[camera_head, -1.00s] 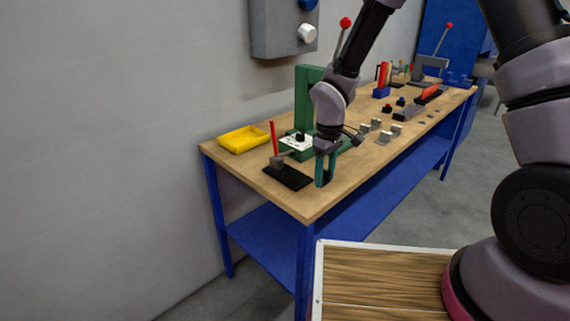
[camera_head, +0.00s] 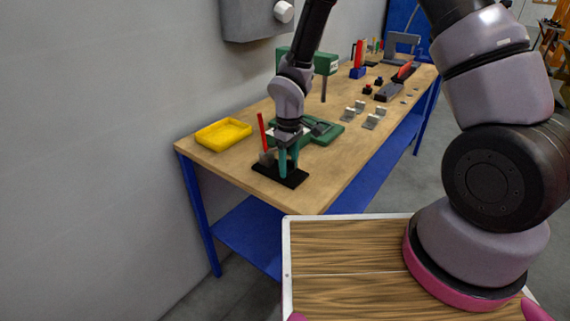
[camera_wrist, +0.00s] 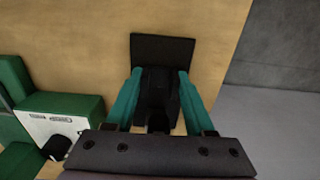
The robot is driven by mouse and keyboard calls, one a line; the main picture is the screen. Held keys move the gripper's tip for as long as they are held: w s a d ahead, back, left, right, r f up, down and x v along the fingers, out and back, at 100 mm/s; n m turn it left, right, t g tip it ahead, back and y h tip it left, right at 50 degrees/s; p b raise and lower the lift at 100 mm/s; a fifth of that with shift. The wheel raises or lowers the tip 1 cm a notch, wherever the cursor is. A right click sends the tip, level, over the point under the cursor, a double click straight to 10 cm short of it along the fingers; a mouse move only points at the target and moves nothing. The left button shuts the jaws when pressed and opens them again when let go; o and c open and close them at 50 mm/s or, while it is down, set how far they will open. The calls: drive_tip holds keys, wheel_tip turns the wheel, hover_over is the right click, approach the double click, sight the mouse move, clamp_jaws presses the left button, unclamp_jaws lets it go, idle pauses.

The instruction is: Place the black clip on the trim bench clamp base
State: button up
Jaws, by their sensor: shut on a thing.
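The trim bench clamp base is a flat black plate (camera_head: 262,170) near the front end of the wooden bench, with a grey block (camera_head: 267,158) and an upright red handle (camera_head: 262,132). My gripper (camera_head: 289,172) points down over this plate. In the wrist view, its teal fingers (camera_wrist: 160,100) are shut on the dark black clip (camera_wrist: 158,88), and the black plate (camera_wrist: 162,46) shows beyond it. I cannot tell whether the clip touches the plate. The clip is mostly hidden by the fingers in the head view.
A yellow tray (camera_head: 222,134) lies to the left on the bench (camera_head: 330,165). A green press (camera_head: 320,130) stands close behind my gripper; its white plate with a black knob (camera_wrist: 58,147) shows in the wrist view. Metal brackets (camera_head: 375,118) lie farther right.

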sight(289, 171)
drive_tip(key=shift+f, duration=0.1)
drive_tip(key=o, duration=1.3)
wheel_tip(289, 171, up, 12)
drive_tip(key=d+r+m+t, duration=0.3)
drive_tip(key=d+r+m, duration=0.3)
drive_tip(key=d+r, duration=0.8)
drive_tip(key=s+d+r+m+t+y, duration=0.1)
drive_tip(key=s+d+r+m+t, duration=0.1)
drive_tip(key=s+d+r+m, duration=0.2)
drive_tip(key=s+d+r+m+t+y, duration=0.1)
drive_tip(key=s+d+r+m, duration=0.3)
drive_tip(key=s+r, duration=0.4)
wheel_tip(289, 171, up, 2)
drive_tip(key=shift+s+d+r+m+t, duration=0.15)
drive_tip(key=shift+d+m+t, duration=0.2)
drive_tip(key=shift+t, duration=0.25)
